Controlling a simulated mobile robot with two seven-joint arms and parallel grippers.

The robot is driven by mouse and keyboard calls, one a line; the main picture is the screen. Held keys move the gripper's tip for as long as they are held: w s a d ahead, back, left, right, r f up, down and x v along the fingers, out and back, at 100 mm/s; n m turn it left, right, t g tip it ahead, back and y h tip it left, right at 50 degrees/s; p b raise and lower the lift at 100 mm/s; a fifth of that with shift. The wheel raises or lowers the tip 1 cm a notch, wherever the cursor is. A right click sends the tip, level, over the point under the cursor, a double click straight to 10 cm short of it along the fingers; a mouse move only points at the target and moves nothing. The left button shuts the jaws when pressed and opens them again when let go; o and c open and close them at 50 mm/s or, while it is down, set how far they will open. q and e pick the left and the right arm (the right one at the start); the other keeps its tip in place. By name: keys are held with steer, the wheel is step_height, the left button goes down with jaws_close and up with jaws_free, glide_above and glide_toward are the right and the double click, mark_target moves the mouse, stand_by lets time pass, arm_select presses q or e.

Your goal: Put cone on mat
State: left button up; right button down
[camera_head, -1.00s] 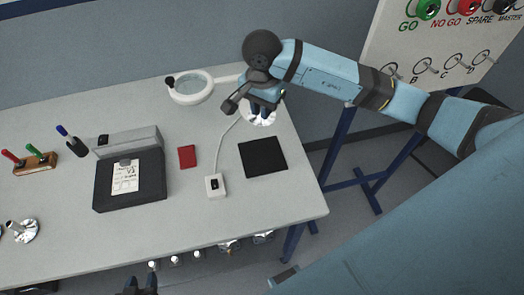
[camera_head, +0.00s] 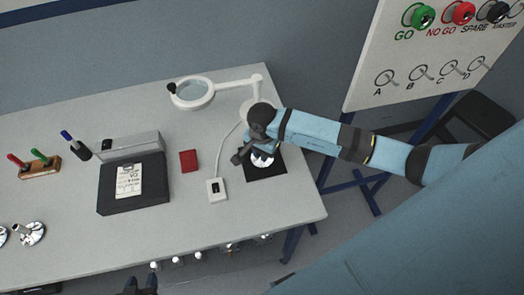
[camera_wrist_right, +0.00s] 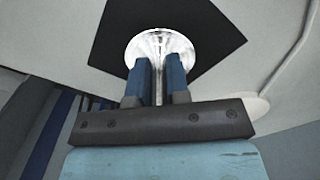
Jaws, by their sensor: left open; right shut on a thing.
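The black square mat (camera_head: 280,172) lies on the table near its right end. A shiny metal cone (camera_head: 262,160) is over the mat, partly hidden by my right gripper (camera_head: 258,150). In the right wrist view the cone (camera_wrist_right: 160,42) shows its flared silver end against the mat (camera_wrist_right: 215,35), between the two blue fingers (camera_wrist_right: 160,85) shut on its stem. I cannot tell whether the cone touches the mat. My left gripper (camera_head: 140,284) is open and empty at the bottom edge, in front of the table.
A white switch box (camera_head: 216,190) with a cable and a red block (camera_head: 188,160) lie left of the mat. A magnifier lamp (camera_head: 193,94) stands behind. A black case (camera_head: 133,183) and two shiny metal parts (camera_head: 30,232) are further left.

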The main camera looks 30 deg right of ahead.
steer(key=shift+f, duration=0.2)
steer(key=c, duration=1.1)
jaws_free()
steer(key=shift+r, duration=0.1)
steer(key=shift+r, duration=0.65)
step_height(320, 180, up, 10)
steer(key=shift+f+b, duration=0.2)
steer(key=shift+b, duration=0.85)
steer(key=shift+r, duration=0.7)
